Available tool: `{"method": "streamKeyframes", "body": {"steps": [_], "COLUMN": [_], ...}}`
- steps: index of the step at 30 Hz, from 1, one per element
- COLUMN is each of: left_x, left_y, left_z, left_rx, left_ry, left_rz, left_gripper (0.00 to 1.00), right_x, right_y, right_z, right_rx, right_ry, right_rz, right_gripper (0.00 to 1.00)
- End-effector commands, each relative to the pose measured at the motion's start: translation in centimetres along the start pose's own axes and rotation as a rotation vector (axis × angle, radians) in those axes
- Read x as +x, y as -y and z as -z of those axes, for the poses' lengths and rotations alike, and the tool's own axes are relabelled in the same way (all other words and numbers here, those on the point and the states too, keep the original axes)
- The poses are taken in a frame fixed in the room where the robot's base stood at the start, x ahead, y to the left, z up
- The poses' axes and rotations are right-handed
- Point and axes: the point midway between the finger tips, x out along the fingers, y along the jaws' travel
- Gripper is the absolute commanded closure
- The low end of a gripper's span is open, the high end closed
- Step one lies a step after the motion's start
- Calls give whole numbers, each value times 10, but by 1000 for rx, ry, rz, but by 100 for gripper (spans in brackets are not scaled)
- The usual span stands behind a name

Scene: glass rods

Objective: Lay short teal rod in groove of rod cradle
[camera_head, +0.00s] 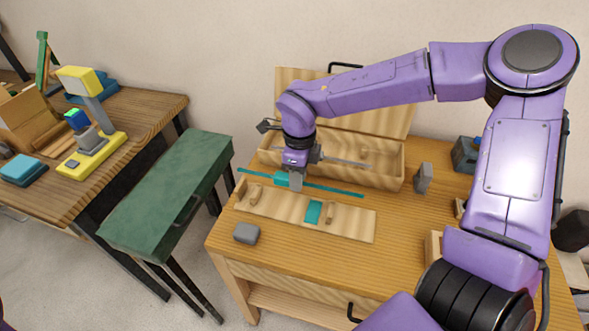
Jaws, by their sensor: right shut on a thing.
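A thin teal rod (335,188) runs slantwise from upper left to lower right, with a thicker teal part at my gripper. My right gripper (295,183) points down and is shut on the rod left of its middle. A pale wooden board (352,222) with small upright wooden supports and a teal patch (313,212) lies just in front; it looks like the rod cradle. The rod shows over its back edge, and I cannot tell how high above. The groove is too small to make out. My left gripper is not in view.
An open wooden box (385,172) with a lid stands behind the rod, with a grey rod in it. Grey blocks (247,233) (423,178) sit on the table (290,265). A green bench (165,195) and a cluttered brown table (130,105) stand left.

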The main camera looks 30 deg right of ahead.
Motion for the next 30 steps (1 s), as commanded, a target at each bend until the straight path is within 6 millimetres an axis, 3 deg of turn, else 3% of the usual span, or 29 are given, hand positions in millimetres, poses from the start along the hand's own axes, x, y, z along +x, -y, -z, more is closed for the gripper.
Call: {"method": "streamKeyframes", "body": {"steps": [13,19,30], "left_x": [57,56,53], "left_y": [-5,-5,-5], "left_z": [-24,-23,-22], "left_rx": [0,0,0], "left_ry": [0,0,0], "left_rz": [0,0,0], "left_gripper": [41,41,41], "right_x": [58,68,66], "right_y": [4,4,4], "right_z": [1,1,0], "right_rx": [-1,-2,-4], "right_ry": [1,1,1], "right_rz": [2,0,1], "right_gripper": [100,100,100]}}
